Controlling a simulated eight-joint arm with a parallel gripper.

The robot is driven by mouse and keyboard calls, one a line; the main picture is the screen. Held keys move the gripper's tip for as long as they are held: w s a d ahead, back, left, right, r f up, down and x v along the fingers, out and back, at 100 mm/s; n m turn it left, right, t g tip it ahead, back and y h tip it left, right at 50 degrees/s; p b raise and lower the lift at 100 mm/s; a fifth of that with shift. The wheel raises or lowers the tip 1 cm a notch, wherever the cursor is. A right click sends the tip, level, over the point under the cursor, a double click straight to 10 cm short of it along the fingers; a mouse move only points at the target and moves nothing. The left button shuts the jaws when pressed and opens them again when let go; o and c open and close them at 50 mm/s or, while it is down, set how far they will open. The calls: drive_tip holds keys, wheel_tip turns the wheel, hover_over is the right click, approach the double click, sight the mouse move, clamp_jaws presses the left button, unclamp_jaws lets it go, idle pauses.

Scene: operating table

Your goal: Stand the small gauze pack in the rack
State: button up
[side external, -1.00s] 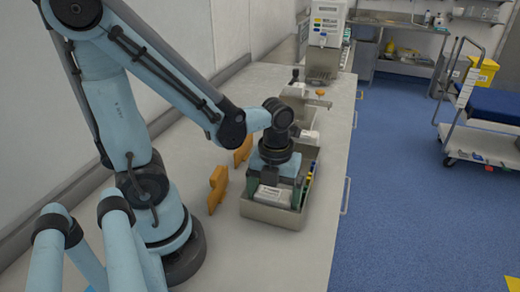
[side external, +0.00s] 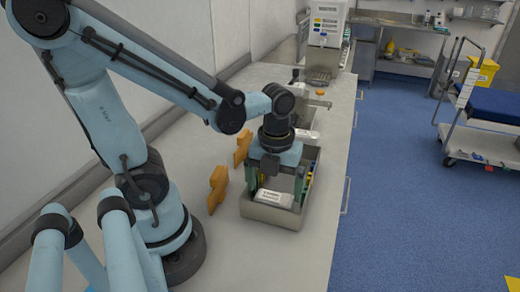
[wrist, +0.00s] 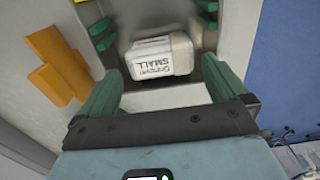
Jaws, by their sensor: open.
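In the wrist view, my gripper (wrist: 163,75) has one finger on each side of the pack, with gaps between.
Two orange upright pieces (side external: 217,188) (side external: 242,150) stand left of the rack; one shows in the wrist view (wrist: 55,62). A dispenser-like machine (side external: 326,38) stands at the bench's far end. The bench (side external: 312,265) is clear in front of the rack.

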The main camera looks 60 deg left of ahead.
wheel_tip(320, 180, up, 9)
drive_tip(key=shift+r, duration=0.15)
idle(0.4)
idle(0.4)
drive_tip(key=w+n+t, duration=0.1)
drive_tip(key=n+t, duration=0.1)
drive_tip(key=n, duration=0.7)
drive_tip(key=w+f+n+t, duration=0.1)
drive_tip(key=w+n+t, duration=0.1)
drive_tip(key=n, duration=0.7)
drive_tip(key=w+n+t, duration=0.1)
drive_tip(key=n+t, duration=0.2)
drive_tip(key=n, duration=0.6)
drive_tip(key=shift+w+d+f, duration=0.2)
drive_tip(key=shift+w+f, duration=0.05)
drive_tip(key=shift+f, duration=0.1)
